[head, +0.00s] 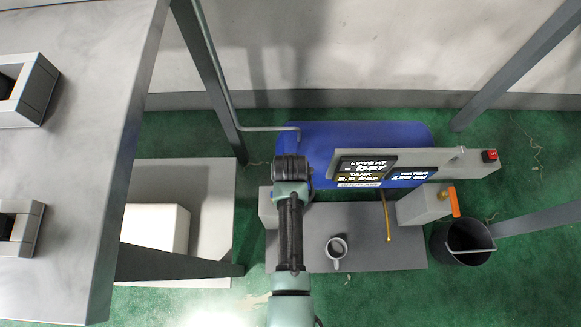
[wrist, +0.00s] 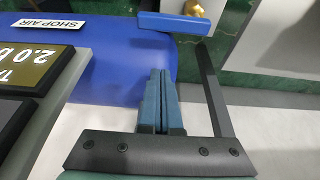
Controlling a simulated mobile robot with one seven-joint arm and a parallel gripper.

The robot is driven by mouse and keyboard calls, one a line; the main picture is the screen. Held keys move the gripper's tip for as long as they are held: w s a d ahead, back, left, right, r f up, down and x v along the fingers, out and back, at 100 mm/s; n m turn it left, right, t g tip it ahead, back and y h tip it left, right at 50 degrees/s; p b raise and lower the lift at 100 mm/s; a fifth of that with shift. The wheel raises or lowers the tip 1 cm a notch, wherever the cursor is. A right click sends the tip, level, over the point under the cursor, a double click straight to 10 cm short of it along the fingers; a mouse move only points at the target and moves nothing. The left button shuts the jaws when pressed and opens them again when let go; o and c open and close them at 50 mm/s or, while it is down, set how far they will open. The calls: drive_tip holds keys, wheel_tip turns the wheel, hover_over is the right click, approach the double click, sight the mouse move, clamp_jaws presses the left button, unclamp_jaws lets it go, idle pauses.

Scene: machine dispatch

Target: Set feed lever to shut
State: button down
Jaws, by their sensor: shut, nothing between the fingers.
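A lever with a blue handle (wrist: 176,22) on a brass fitting (wrist: 195,9) shows at the top of the wrist view; my arm seems to hide it in the head view. A lever with an orange handle (head: 455,202) stands on a grey block at the right in the head view. No label tells which one is the feed lever. My gripper (wrist: 158,72) is shut and empty, over the blue tank (wrist: 105,75). Its tips point toward the blue handle and are apart from it in the picture. My arm hides the fingers in the head view.
The tank (head: 310,140) carries display panels (head: 367,163). A red button (head: 490,155) is on the bar at right. A mug (head: 337,248) stands on the grey base plate (head: 385,258), near a thin brass rod (head: 388,220). A dark bucket (head: 466,242) is at right.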

drive_tip(key=b+x, duration=0.1)
drive_tip(key=x, duration=0.3)
drive_tip(key=shift+b, duration=0.4)
drive_tip(key=shift+s, duration=1.95)
